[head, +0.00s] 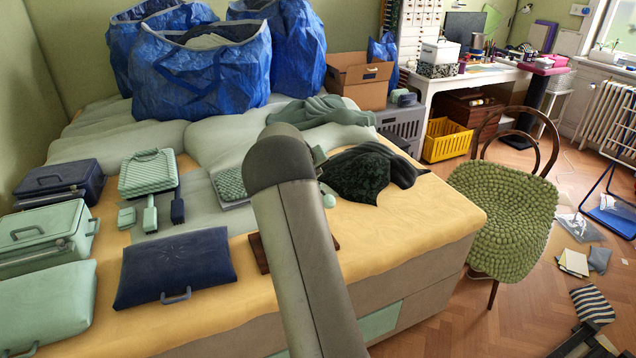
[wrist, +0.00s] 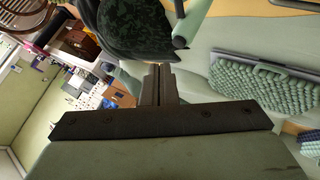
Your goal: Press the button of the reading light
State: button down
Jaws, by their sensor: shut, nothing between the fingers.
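I cannot make out a reading light or its button for certain. A pale green rod (wrist: 195,22) with a dark round end shows at the top of the wrist view; it may be part of the light. In the head view a small pale green piece (head: 329,199) shows beside my arm, over the bed edge. My gripper (wrist: 158,68) is shut and empty in the wrist view, its fingers pointing toward a dark green patterned cloth (wrist: 130,25), apart from the rod. In the head view my arm hides most of the gripper. The cloth (head: 360,175) lies on the bed there.
The bed (head: 440,215) holds a navy case (head: 175,268), green cases (head: 45,235), blue bags (head: 200,80) and a knobbly grey-green item (wrist: 262,88). A green-seated chair (head: 505,205) stands right of the bed. Loose items lie on the floor at right.

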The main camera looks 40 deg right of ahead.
notch_tip(320, 180, up, 5)
jog(key=p, duration=0.2)
jog(key=shift+r+p, duration=0.15)
jog(key=shift+p, duration=0.2)
jog(key=s+a+r+n+g+y+p, duration=0.1)
jog(key=s+a+r+y, duration=0.15)
jog(key=s+a, duration=1.25)
jog(key=s+a+r+n+g+y+p, duration=0.15)
jog(key=s+a+y, duration=0.25)
jog(key=s+a, duration=1)
jog(key=s+a+f+g+y, duration=0.1)
jog(key=s+a, duration=0.8)
jog(key=a, duration=0.2)
jog(key=shift+s+f+n, duration=0.15)
jog(key=shift+f+n, duration=0.25)
jog(key=shift+n, duration=0.05)
jog(key=shift+a+y, duration=0.1)
jog(key=shift+y, duration=0.15)
